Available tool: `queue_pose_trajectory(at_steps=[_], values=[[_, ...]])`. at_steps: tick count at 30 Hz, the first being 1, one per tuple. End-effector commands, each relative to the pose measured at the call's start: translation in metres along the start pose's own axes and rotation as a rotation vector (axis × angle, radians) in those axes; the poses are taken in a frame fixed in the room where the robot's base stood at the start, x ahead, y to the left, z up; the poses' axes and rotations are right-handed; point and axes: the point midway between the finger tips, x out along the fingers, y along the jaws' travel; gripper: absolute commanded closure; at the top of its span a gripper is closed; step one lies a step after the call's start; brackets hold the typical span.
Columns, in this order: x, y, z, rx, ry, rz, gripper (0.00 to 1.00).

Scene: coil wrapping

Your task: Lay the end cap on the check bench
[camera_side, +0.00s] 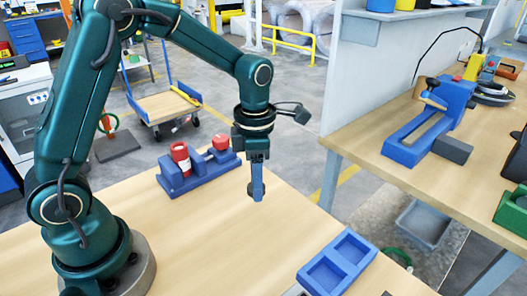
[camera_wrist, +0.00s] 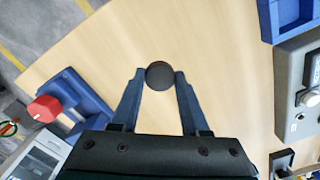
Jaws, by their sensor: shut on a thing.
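The end cap is a dark, round disc (camera_wrist: 160,75) between my gripper's fingertips in the wrist view. My gripper (camera_wrist: 161,78) is shut on it, with one blue finger at each side. In the side view my gripper (camera_side: 257,190) points straight down above the wooden table (camera_side: 215,235), and the cap is a small dark edge at the fingertips, mostly hidden. The cap appears to be off the table; the exact height is hard to tell. A wooden bench (camera_side: 350,130) stands at the right, behind a gap; I cannot tell which surface is the check bench.
A blue stand (camera_side: 175,183) with red pieces sits at the table's back edge, left of my gripper. A blue two-compartment tray (camera_side: 323,275) lies at the front right. The right bench carries a blue fixture (camera_side: 405,150) and a green box (camera_side: 510,213). The table's middle is clear.

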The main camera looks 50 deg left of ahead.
Motion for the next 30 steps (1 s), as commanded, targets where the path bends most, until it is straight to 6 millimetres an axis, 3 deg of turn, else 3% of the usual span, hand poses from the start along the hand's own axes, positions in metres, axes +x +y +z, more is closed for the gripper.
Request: queue_pose_trajectory(at_steps=[10, 23, 24, 25, 26, 30], values=[[0.039, -0.002, 0.001, -0.001, 0.004, -0.003, 1.00], [0.045, -0.001, 0.002, -0.001, 0.001, -0.001, 1.00], [0.045, -0.001, 0.002, -0.001, 0.000, 0.000, 0.44], [0.044, -0.001, 0.002, -0.001, 0.000, 0.000, 0.32], [0.044, -0.001, 0.002, -0.001, 0.000, 0.000, 0.25], [0.044, -0.001, 0.002, -0.001, 0.000, 0.000, 0.25]])
